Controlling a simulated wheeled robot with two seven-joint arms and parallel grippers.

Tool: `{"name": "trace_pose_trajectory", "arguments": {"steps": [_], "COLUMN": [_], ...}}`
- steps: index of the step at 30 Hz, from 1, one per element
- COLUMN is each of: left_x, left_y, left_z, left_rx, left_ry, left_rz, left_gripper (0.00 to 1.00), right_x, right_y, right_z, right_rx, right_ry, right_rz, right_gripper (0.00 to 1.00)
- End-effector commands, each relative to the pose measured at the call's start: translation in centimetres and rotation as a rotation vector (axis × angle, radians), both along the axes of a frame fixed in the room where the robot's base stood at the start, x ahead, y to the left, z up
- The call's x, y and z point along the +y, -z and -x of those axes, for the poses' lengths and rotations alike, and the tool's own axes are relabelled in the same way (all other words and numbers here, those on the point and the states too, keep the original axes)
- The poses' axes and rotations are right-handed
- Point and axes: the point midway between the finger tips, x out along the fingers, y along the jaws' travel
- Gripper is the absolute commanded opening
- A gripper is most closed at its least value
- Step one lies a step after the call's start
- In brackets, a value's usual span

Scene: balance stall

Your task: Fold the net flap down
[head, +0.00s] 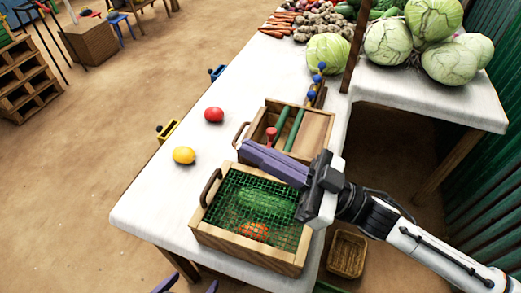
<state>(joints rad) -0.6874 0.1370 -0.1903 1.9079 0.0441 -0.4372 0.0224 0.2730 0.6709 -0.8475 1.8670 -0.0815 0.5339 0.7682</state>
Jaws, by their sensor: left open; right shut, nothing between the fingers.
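A green net flap (232,217) spreads over the near wooden crate (268,256). It looks roughly flat across the opening; I cannot tell if every edge lies on the rim. Through the mesh I see something green and something orange-red. My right gripper (246,150) is shut and empty, its purple fingers reaching left above the crate's far side, hiding part of that edge; I cannot tell if they touch the net. My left gripper (188,287) is open, only its fingertips showing at the bottom edge, off the table's front.
A second wooden box (318,129) with green bars and a red knob stands just behind. A red ball-like item (214,115) and a yellow one (184,155) lie on the white table (150,205) to the left. Cabbages (328,53) and vegetables sit farther back.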

Motion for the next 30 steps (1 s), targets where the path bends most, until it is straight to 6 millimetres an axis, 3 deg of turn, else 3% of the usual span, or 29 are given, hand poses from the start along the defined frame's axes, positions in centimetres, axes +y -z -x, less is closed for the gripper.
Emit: {"name": "trace_pose_trajectory", "arguments": {"steps": [8, 15, 17, 24, 30], "left_x": [-0.1, -0.1, -0.2, -0.1, -0.1], "left_y": [-1.2, -5.2, -4.1, -3.0, -2.8], "left_z": [0.0, 0.0, -0.2, 0.1, 0.0], "left_rx": [-0.001, -0.002, -0.009, 0.001, 0.000], "left_ry": [0.001, 0.001, 0.000, 0.000, -0.001], "left_rz": [0.001, 0.001, 0.004, 0.003, 0.002], "left_gripper": [0.77, 0.77, 0.77, 0.77, 0.77], "right_x": [0.1, 0.6, -1.1, -5.5, -7.5], "right_y": [-1.2, -5.2, -4.4, -6.7, -7.8], "right_z": [0.0, -0.2, 0.5, 2.2, 3.0], "right_rx": [0.000, -0.001, 0.000, 0.000, 0.001], "right_ry": [0.000, 0.004, 0.006, 0.005, 0.005], "right_rz": [-0.001, -0.001, 0.006, 0.004, 0.002], "right_gripper": [0.00, 0.00, 0.00, 0.00, 0.00]}}
